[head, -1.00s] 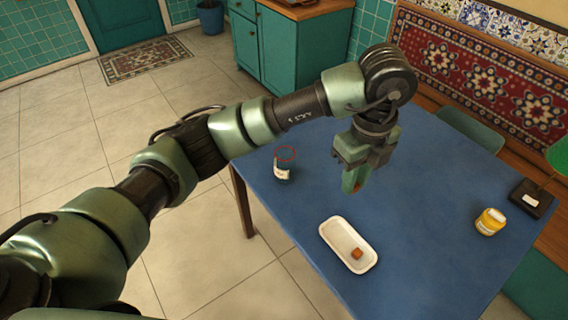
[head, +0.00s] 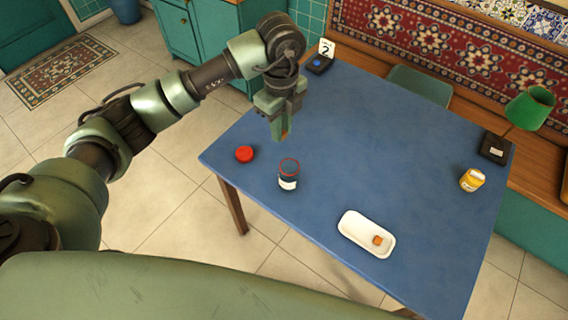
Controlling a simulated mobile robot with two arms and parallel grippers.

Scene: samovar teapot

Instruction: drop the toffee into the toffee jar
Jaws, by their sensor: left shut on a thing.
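My left gripper (head: 280,133) is shut on a toffee (head: 284,135), a small orange-brown bit showing at its fingertips and mostly hidden by them. The gripper points down over the blue table. Another toffee (head: 377,240) lies in the white tray (head: 352,219). My right gripper is not in view.
A red lid (head: 244,153) lies on the blue table (head: 400,140) left of the jar. A yellow jar (head: 472,180) and a dark box (head: 494,148) by a green lamp (head: 531,108) are at the right. A dark device (head: 319,64) sits at the far edge. The table's middle is clear.

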